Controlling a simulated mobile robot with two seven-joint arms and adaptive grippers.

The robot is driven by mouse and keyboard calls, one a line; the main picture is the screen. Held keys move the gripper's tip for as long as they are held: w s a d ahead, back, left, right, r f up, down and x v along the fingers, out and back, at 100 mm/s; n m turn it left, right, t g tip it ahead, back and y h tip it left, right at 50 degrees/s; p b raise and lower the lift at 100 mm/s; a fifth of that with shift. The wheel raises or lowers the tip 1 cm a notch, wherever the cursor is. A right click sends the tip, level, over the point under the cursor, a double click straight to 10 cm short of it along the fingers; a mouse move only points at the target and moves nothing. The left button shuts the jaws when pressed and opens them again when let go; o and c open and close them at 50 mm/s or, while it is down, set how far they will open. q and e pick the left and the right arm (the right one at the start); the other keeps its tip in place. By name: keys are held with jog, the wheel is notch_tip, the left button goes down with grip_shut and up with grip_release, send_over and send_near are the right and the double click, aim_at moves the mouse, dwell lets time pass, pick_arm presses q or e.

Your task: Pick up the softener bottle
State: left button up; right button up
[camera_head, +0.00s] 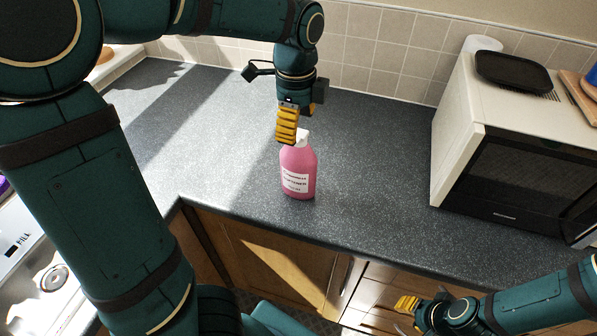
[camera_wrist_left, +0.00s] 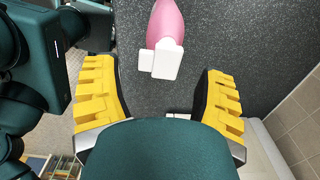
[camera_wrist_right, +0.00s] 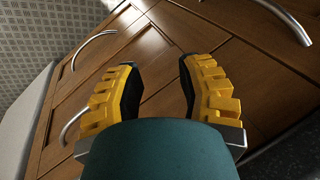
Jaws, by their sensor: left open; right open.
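The softener bottle (camera_head: 299,170) is pink with a white cap and a white label. It stands upright on the dark grey worktop near its front edge. My left gripper (camera_head: 287,125) is at the bottle's cap, pointing down, and hides part of the cap. In the left wrist view my left gripper (camera_wrist_left: 160,95) is open, and the bottle's white cap (camera_wrist_left: 164,60) shows beyond and between its yellow fingers, apart from both. My right gripper (camera_head: 408,304) is low in front of the cupboards; the right wrist view shows it (camera_wrist_right: 160,90) open and empty.
A microwave (camera_head: 505,140) stands on the worktop at the right, with a black dish (camera_head: 513,70) on top. A white paper roll (camera_head: 482,44) is behind it. The worktop (camera_head: 375,150) between bottle and microwave is clear.

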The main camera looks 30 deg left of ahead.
aim_at(298, 132)
pick_arm(q)
jog(key=f, duration=0.1)
jog(key=f+b, duration=0.1)
jog(key=f, duration=0.2)
jog(key=shift+w+f, duration=0.4)
jog(key=shift+f, duration=0.35)
jog(key=shift+s, duration=0.1)
